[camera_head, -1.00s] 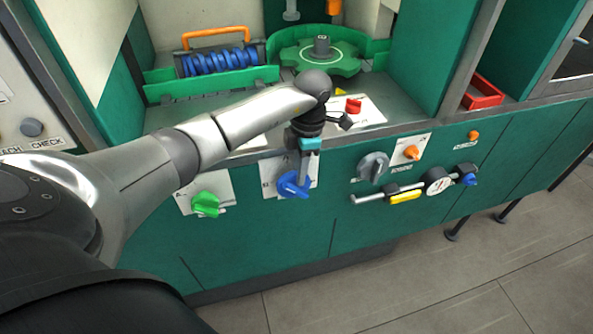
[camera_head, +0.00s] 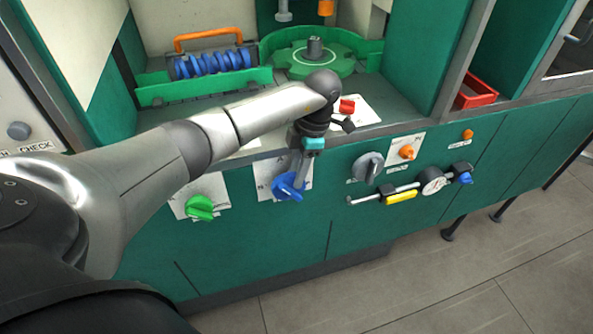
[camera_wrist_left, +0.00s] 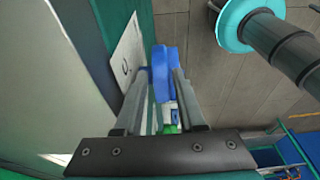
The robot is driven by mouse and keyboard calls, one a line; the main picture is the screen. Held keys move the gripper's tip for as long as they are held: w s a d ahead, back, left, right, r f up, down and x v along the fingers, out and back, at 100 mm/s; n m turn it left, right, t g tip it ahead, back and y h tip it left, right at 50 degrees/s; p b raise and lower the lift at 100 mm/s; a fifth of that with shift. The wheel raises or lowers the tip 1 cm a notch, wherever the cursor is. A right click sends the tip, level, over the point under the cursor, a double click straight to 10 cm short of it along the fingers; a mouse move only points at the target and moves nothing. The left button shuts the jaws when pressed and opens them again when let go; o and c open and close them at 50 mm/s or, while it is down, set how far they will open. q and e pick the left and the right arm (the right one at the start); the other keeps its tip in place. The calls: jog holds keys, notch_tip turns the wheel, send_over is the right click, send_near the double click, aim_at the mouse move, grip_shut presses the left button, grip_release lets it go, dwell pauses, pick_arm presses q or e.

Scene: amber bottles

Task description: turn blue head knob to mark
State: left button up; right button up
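The blue knob (camera_head: 287,188) is on a white plate (camera_head: 264,185) on the green front panel, below the counter edge. My left gripper (camera_head: 299,181) reaches down to it from above. In the left wrist view, the blue knob (camera_wrist_left: 162,72) fills the gap between the two fingers (camera_wrist_left: 160,85), which look closed on its sides. The white plate (camera_wrist_left: 124,62) lies to the left there, with a dark curved marking. The fingers partly cover the knob and plate in the head view, and I cannot make out where the knob points. My right gripper is not in view.
A green knob (camera_head: 201,207) is to the left on the same panel. A grey knob (camera_head: 368,167), an orange knob (camera_head: 407,152) and a yellow-handled slider (camera_head: 400,196) are to the right. A red knob (camera_head: 347,106) is on the counter behind my wrist.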

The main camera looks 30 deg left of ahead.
pick_arm(q)
jog(key=shift+r, duration=0.1)
jog(key=p+v, duration=0.1)
jog(key=v, duration=1.4)
jog(key=shift+p, duration=0.35)
